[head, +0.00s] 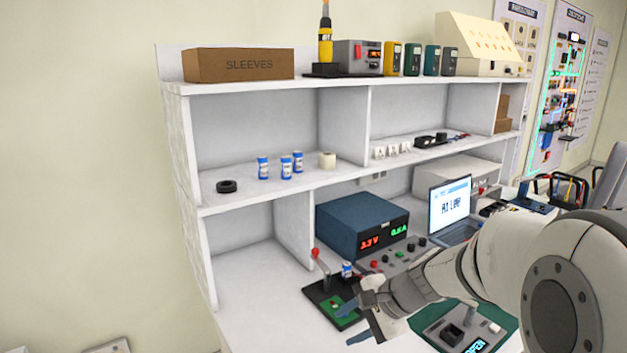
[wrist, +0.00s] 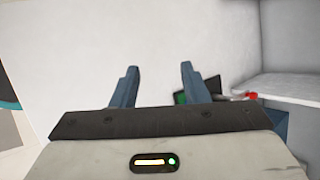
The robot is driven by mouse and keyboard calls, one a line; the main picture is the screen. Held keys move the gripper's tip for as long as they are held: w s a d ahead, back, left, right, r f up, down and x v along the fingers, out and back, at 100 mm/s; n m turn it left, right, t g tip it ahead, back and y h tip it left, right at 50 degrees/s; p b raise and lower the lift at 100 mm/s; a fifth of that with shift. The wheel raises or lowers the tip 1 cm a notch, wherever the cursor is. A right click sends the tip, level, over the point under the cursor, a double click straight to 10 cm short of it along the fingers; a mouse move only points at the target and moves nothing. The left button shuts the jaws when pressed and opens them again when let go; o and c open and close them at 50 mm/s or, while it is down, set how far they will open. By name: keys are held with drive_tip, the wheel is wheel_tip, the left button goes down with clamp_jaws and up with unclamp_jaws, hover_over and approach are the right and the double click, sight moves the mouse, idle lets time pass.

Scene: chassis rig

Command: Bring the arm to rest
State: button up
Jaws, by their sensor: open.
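My gripper (head: 352,325) is in the lower middle of the head view, at the end of my white arm that reaches in from the right. In the wrist view my gripper (wrist: 158,70) shows two blue fingers spread apart with nothing between them. In the head view it is in front of the black fixture (head: 318,290) with a green pad and a red-knobbed lever, and hides part of it. I cannot tell the exact gap between them.
A blue power supply (head: 360,222), a laptop (head: 450,208) and a button panel (head: 392,258) stand behind my arm. A green mat (head: 428,322) with a device lies below it. Shelves (head: 270,191) hold several blue-white cans. The bench's left front (head: 255,320) is clear.

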drive_tip(key=s+d+r+n+h+p, duration=0.1)
drive_tip(key=s+d+r+n+h, duration=0.1)
drive_tip(key=s+n, duration=0.3)
drive_tip(key=s+d+r+n+h+p, duration=0.2)
drive_tip(key=s+d+n+h, duration=0.3)
drive_tip(key=s, duration=0.6)
drive_tip(key=shift+d+r+n+g, duration=0.2)
drive_tip(key=shift+r+n+g, duration=0.1)
drive_tip(key=shift+r+n, duration=0.4)
drive_tip(key=shift+s+f, duration=0.1)
drive_tip(key=shift+s, duration=0.05)
drive_tip(key=shift+c, duration=0.5)
